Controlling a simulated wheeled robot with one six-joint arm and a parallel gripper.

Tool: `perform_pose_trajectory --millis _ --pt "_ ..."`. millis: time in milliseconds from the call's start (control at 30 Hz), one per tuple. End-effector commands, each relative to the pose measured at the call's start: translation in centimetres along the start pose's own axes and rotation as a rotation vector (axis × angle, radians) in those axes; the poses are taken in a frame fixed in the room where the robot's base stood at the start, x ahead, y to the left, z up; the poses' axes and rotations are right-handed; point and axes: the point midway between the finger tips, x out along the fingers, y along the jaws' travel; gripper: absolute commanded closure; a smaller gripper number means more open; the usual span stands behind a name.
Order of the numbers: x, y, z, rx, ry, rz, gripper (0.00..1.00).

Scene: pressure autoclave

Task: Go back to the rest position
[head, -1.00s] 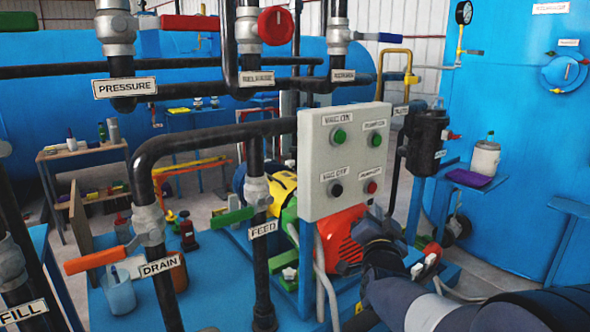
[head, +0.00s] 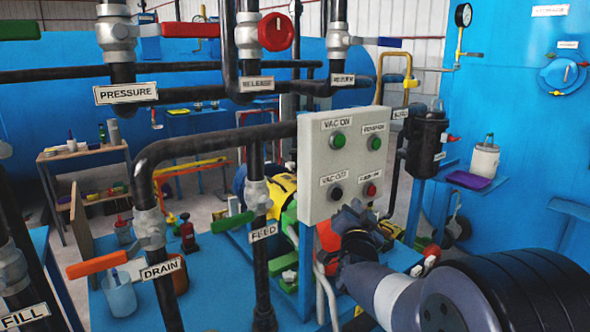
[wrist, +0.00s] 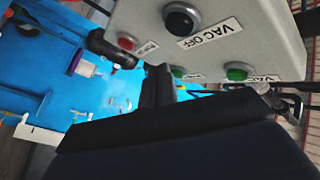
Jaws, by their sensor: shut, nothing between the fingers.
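My gripper (head: 352,222) is in front of the lower part of the grey control box (head: 316,170) in the head view, with my arm reaching in from the lower right. The fingers are shut and hold nothing. In the wrist view the gripper (wrist: 158,75) points toward the box (wrist: 205,20), which appears upside down. The black VAC OFF button (wrist: 182,18) and its label show close ahead, with a red button (wrist: 127,41) and a green button (wrist: 238,71) nearby. I cannot tell whether the fingertips touch the box.
Black pipes carry an orange DRAIN lever (head: 97,265), a green FEED lever (head: 233,224) and a red RELEASE knob (head: 275,32). A black filter (head: 426,143) and a white canister (head: 484,160) stand right of the box. A blue tank (head: 505,90) fills the right side.

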Motion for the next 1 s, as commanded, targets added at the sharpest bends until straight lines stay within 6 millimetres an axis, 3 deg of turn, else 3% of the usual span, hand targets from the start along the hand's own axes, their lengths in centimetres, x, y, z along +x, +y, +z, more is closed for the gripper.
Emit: perform_pose_trajectory --millis 100,267,433,767,1000 --pt "0.0 0.2 0.5 0.001 0.001 -0.002 1.00" --pt "-1.5 1.2 -0.8 -0.001 0.003 0.000 1.00" --pt "0.2 -0.4 0.0 0.000 -0.006 0.000 1.00" --pt "-0.1 -0.2 -0.5 -0.001 -0.004 0.000 1.00" --pt "-2.5 2.0 -1.6 0.000 0.002 0.000 1.00"
